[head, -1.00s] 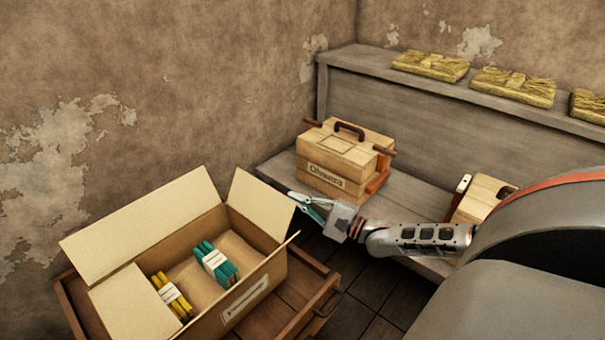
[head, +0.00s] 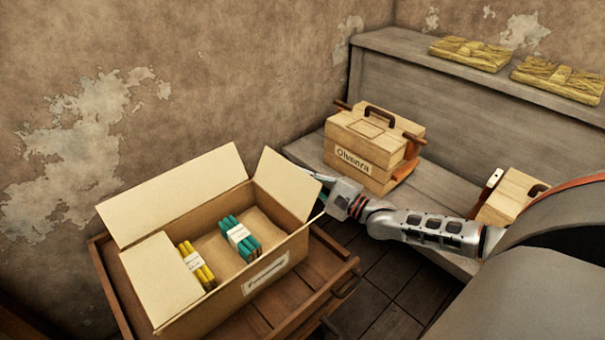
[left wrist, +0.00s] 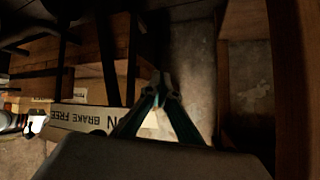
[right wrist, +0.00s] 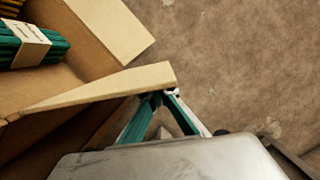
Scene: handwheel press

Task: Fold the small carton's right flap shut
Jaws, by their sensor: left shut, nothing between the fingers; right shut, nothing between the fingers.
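The small carton (head: 225,300) is open on a wooden stand, with a label on its front. Its right flap (head: 287,184) stands up, leaning outward. In the right wrist view the flap (right wrist: 110,86) shows nearly edge-on. My right gripper (head: 318,180) is at the outer side of this flap in the head view, its tips partly hidden behind it. In the right wrist view its shut, empty fingers (right wrist: 160,95) are at the flap's outer end; I cannot tell whether they touch. My left gripper (left wrist: 160,84) is shut and empty, seen only in its wrist view.
The carton's far flap (head: 172,192) and left flap (head: 158,277) are open. Yellow (head: 196,266) and teal (head: 240,237) bundles lie inside. A wooden case (head: 374,150) stands on the grey bench to the right. A wall rises close behind.

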